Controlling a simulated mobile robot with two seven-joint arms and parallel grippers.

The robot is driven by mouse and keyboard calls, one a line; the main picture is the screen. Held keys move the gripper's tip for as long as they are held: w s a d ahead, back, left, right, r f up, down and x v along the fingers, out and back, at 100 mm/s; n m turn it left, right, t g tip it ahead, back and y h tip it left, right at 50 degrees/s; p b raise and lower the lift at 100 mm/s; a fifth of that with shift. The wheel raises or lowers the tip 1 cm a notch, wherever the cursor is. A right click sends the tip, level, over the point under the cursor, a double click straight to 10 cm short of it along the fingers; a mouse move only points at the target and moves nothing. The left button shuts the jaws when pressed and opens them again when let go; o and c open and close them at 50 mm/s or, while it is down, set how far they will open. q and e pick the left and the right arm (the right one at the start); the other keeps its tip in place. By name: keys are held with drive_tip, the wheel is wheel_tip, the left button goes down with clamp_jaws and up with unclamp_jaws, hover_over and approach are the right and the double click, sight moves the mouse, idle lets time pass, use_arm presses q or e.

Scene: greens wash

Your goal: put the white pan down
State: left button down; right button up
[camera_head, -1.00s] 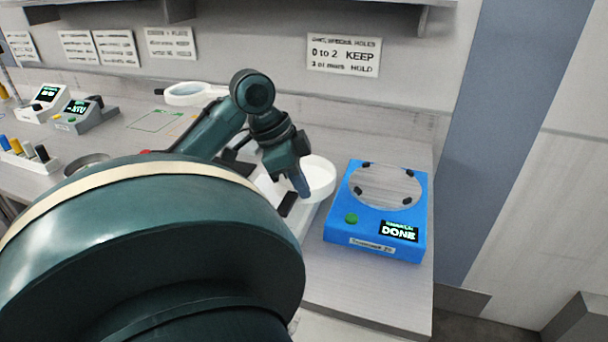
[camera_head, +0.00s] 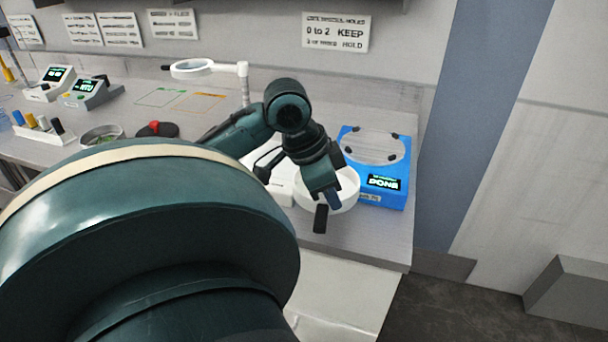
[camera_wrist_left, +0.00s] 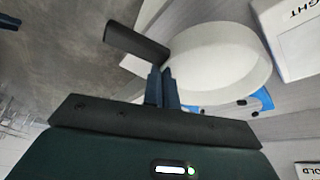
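The white pan (camera_head: 345,200) is a shallow round dish with a black handle (camera_head: 320,219). It is in front of the blue device's near left corner in the head view. My left gripper (camera_head: 331,197) is at the pan's near side, where the handle joins. In the left wrist view its fingers (camera_wrist_left: 162,88) are close together at the handle's root, with the pan (camera_wrist_left: 215,58) just beyond them. They appear shut on the pan's handle. Whether the pan's underside touches the counter cannot be told. My right gripper is not in view.
The blue device (camera_head: 393,165) reads DONE and has a round clear plate. A white box (camera_head: 281,183) is left of the pan. A ring magnifier (camera_head: 192,68), green and orange outlines, a bowl (camera_head: 103,136) and small meters are farther left. Bare counter (camera_head: 375,232) lies in front.

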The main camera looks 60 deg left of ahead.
use_arm(q)
drive_tip(key=w+d+f+n, duration=0.2)
drive_tip(key=w+d, duration=0.1)
drive_tip(key=d, duration=0.6)
drive_tip(key=w+d+f+n+y, duration=0.1)
drive_tip(key=w+d+f+n, duration=0.1)
drive_tip(key=d, duration=0.8)
drive_tip(key=shift+w+f+t+y, duration=0.3)
drive_tip(key=shift+w+f, duration=0.25)
drive_tip(key=shift+w, duration=0.55)
